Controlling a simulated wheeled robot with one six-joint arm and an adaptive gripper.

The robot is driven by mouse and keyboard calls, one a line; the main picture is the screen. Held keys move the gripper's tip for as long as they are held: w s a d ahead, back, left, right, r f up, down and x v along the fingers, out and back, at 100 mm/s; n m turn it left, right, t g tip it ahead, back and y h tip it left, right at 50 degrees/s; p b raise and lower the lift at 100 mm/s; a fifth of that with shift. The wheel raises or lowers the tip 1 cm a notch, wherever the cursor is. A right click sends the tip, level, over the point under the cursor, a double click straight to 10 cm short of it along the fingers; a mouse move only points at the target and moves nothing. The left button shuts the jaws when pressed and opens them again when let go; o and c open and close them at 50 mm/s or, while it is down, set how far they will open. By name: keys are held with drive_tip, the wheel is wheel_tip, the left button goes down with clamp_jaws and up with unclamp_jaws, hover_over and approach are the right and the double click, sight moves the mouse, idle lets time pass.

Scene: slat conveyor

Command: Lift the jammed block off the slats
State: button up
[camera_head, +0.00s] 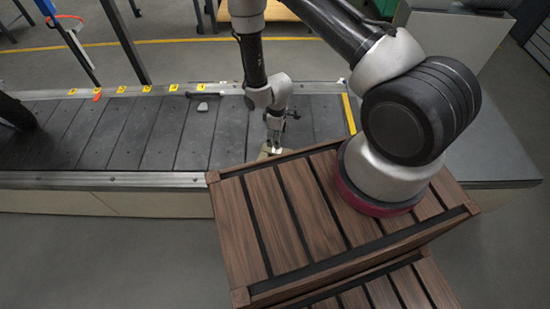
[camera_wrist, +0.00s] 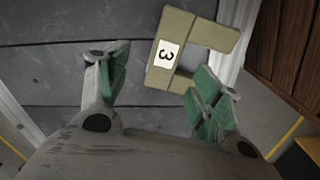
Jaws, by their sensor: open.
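The block is a tan, C-shaped piece with a white label reading 3 (camera_wrist: 168,54). It lies on the dark slats (camera_wrist: 60,58) close to the conveyor's near side rail. In the head view only a small pale part of the block (camera_head: 264,154) shows, behind my gripper and the wooden edge. My gripper (camera_wrist: 158,68) is open with nothing held. Its left finger is over bare slats to the left of the block. Its right finger overlaps the block's lower arm in the picture; I cannot tell whether they touch. In the head view my gripper (camera_head: 274,136) points down at the slats.
My wooden slatted platform (camera_head: 262,215) stands close against the conveyor's near rail (camera_head: 120,180). A small grey piece (camera_head: 203,106) lies on the slats farther left. The far rail (camera_head: 150,89) carries several yellow tags and an orange piece (camera_head: 97,96). The left slats are mostly clear.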

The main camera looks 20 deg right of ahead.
sight(277, 151)
drive_tip(key=f, duration=0.5)
drive_tip(key=s+f, duration=0.1)
drive_tip(key=f, duration=0.2)
drive_tip(key=shift+a+f, duration=0.1)
drive_tip(key=shift+f, duration=0.25)
drive_tip(key=c, duration=1.4)
drive_tip(key=shift+w+r, duration=0.1)
drive_tip(key=shift+r, duration=0.05)
